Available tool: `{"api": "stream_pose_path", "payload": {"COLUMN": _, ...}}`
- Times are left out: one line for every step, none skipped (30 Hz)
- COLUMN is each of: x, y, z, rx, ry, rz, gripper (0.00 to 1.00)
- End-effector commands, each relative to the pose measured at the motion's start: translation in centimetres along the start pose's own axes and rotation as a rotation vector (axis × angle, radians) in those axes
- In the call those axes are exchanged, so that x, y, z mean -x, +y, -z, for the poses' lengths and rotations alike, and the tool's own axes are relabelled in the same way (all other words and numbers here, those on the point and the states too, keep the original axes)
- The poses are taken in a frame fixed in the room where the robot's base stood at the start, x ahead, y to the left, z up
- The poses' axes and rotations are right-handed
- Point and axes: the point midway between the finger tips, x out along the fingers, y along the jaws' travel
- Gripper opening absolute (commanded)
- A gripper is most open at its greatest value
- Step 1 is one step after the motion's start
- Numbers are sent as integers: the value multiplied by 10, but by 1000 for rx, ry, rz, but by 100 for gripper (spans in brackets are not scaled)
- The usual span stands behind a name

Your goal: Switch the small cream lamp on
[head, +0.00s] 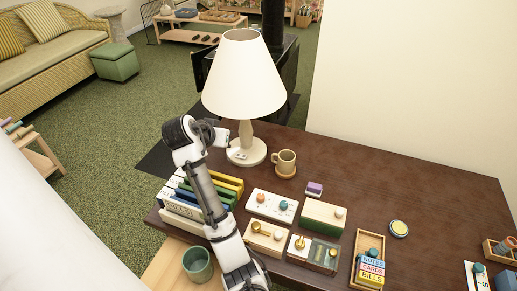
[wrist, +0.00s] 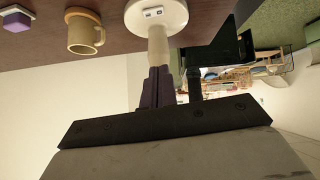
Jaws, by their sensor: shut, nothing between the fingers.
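The small cream lamp (head: 243,75) stands upright at the desk's far edge, with a wide shade, a turned stem and a round base. A small switch plate (head: 238,154) sits on its base; it also shows at the top of the wrist view (wrist: 152,12), where the picture is upside down. I cannot tell whether the lamp is lit. My gripper (head: 222,137) is just left of the stem, above the base; its dark fingers (wrist: 157,88) are shut and empty. Whether they touch the lamp I cannot tell.
A tan mug (head: 285,161) on a coaster stands right of the lamp base. A purple block (head: 314,188), wooden boxes with knobs and a card holder (head: 369,262) lie nearer. Upright books (head: 183,205) stand by my arm. The desk's right middle is mostly clear.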

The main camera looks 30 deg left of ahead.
Motion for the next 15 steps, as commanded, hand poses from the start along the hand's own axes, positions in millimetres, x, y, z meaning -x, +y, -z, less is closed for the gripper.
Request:
{"api": "stream_pose_path", "payload": {"x": -2, "y": 1, "z": -4, "rx": -3, "ry": -22, "rz": -17, "gripper": 0}}
{"api": "stream_pose_path", "payload": {"x": -2, "y": 2, "z": -6, "rx": -5, "ry": -32, "rz": -24, "gripper": 0}}
{"api": "stream_pose_path", "payload": {"x": -3, "y": 3, "z": -8, "rx": -8, "ry": -41, "rz": -31, "gripper": 0}}
{"api": "stream_pose_path", "payload": {"x": -3, "y": 4, "z": -9, "rx": -9, "ry": -46, "rz": -34, "gripper": 0}}
{"api": "stream_pose_path", "payload": {"x": -3, "y": 4, "z": -10, "rx": -9, "ry": -48, "rz": -36, "gripper": 0}}
{"api": "stream_pose_path", "payload": {"x": -3, "y": 4, "z": -10, "rx": -10, "ry": -50, "rz": -37, "gripper": 0}}
{"api": "stream_pose_path", "payload": {"x": -3, "y": 4, "z": -10, "rx": -10, "ry": -50, "rz": -37, "gripper": 0}}
{"api": "stream_pose_path", "payload": {"x": -3, "y": 4, "z": -10, "rx": -10, "ry": -49, "rz": -37, "gripper": 0}}
{"api": "stream_pose_path", "payload": {"x": -3, "y": 4, "z": -10, "rx": -10, "ry": -49, "rz": -37, "gripper": 0}}
{"api": "stream_pose_path", "payload": {"x": -3, "y": 4, "z": -10, "rx": -9, "ry": -49, "rz": -36, "gripper": 0}}
{"api": "stream_pose_path", "payload": {"x": -3, "y": 4, "z": -10, "rx": -9, "ry": -48, "rz": -36, "gripper": 0}}
{"api": "stream_pose_path", "payload": {"x": -3, "y": 4, "z": -10, "rx": -9, "ry": -48, "rz": -36, "gripper": 0}}
{"api": "stream_pose_path", "payload": {"x": -3, "y": 4, "z": -10, "rx": -9, "ry": -48, "rz": -36, "gripper": 0}}
{"api": "stream_pose_path", "payload": {"x": -4, "y": 4, "z": -10, "rx": -9, "ry": -48, "rz": -36, "gripper": 0}}
{"api": "stream_pose_path", "payload": {"x": -5, "y": 4, "z": -10, "rx": -9, "ry": -49, "rz": -36, "gripper": 0}}
